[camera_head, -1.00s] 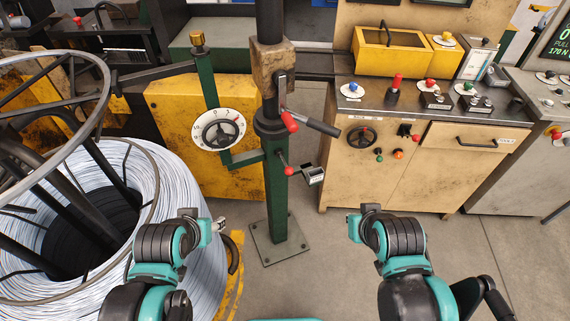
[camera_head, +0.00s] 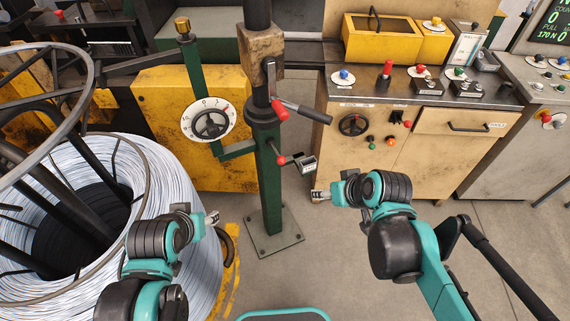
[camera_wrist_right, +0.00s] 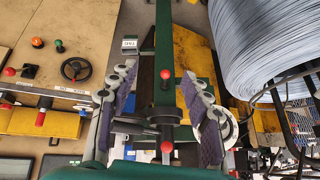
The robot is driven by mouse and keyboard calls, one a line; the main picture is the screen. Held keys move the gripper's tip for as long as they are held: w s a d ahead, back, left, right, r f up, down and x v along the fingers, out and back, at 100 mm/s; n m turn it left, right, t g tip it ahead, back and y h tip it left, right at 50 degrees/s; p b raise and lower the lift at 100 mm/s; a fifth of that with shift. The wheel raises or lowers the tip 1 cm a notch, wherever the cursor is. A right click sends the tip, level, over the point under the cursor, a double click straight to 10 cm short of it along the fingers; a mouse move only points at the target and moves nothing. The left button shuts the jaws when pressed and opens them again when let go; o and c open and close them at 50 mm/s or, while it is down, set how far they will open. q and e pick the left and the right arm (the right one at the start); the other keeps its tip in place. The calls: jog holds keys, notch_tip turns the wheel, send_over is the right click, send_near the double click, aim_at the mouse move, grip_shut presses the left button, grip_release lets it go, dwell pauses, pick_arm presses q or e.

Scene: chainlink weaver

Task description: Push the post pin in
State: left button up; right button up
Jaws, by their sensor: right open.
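The green post (camera_head: 270,190) stands upright on a bolted floor plate. A short red-knobbed pin (camera_head: 281,160) sticks out of its side; I take this as the post pin, and how deep it sits is unclear. Above it is a lever with a red knob (camera_head: 281,110). My right gripper (camera_head: 319,195) points left, lower than the pin and apart from the post. In the right wrist view its two fingers (camera_wrist_right: 157,105) are spread, with the post and several red knobs seen between them. My left gripper (camera_head: 212,218) is left of the post; its fingers are too small to judge.
A wire coil (camera_head: 185,200) fills the left. A dial (camera_head: 208,120) hangs on a green arm left of the post. A small labelled block (camera_head: 306,164) sits right of the pin. A control cabinet (camera_head: 340,165) stands behind right. Floor between is clear.

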jog(key=w+a+f+n+y+b, duration=0.2)
jog(key=w+a+f+y, duration=0.15)
jog(key=w, duration=0.55)
jog(key=n+t+y+b, duration=0.1)
jog(key=n+y+b, duration=0.3)
jog(key=n+y, duration=0.25)
send_near(285, 161)
jog(key=a, duration=0.3)
notch_tip(285, 161, down, 3)
jog(key=w+d+n+t+y+b, duration=0.1)
jog(key=d+n+y, duration=0.1)
jog(key=y, duration=0.1)
jog(key=b+x, duration=0.2)
jog(key=x, duration=0.6)
jog(key=shift+w, duration=0.1)
